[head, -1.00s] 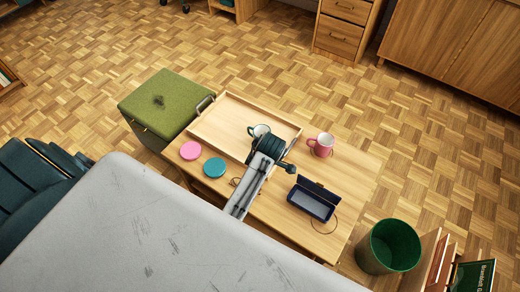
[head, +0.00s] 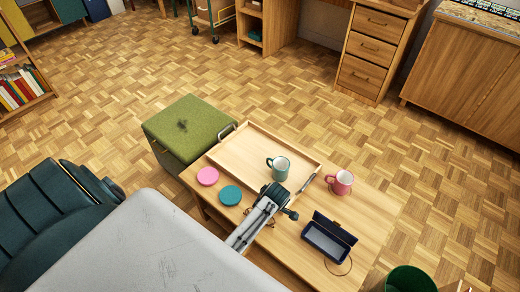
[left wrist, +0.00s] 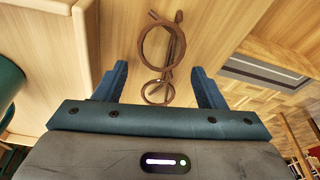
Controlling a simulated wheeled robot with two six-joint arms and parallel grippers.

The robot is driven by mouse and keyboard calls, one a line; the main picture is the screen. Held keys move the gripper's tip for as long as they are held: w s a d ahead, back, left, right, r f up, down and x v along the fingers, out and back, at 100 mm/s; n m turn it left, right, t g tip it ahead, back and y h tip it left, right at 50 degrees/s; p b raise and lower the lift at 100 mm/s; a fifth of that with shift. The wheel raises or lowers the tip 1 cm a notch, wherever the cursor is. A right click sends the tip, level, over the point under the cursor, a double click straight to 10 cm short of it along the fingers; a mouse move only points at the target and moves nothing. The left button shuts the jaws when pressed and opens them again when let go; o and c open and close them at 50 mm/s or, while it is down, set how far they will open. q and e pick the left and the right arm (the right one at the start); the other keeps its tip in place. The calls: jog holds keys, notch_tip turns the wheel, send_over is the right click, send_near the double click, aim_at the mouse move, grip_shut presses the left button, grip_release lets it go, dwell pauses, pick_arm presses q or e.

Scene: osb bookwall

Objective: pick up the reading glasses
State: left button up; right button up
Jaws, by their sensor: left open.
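The reading glasses (left wrist: 168,72), brown with round lenses, lie on the table and show between my left gripper's fingers in the left wrist view. In the head view only small brown bits of them (head: 247,211) show beside the gripper, the rest being hidden. My left gripper (head: 280,203) is open and hangs over the table at the tray's near edge; in the left wrist view its two blue fingers (left wrist: 162,85) stand apart on either side of the glasses, with nothing held. Whether the fingers touch the table is unclear. My right gripper is not in view.
A wooden tray (head: 240,155) holds a green mug (head: 279,168) close to the gripper. A pink mug (head: 341,182), a pink coaster (head: 207,176), a teal coaster (head: 230,195) and an open navy case (head: 328,240) stand around on the table. A thin brown loop lies by the case.

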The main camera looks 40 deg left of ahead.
pick_arm(q)
jog(key=c, duration=1)
jog(key=shift+c, duration=0.2)
jog(key=shift+r, duration=0.1)
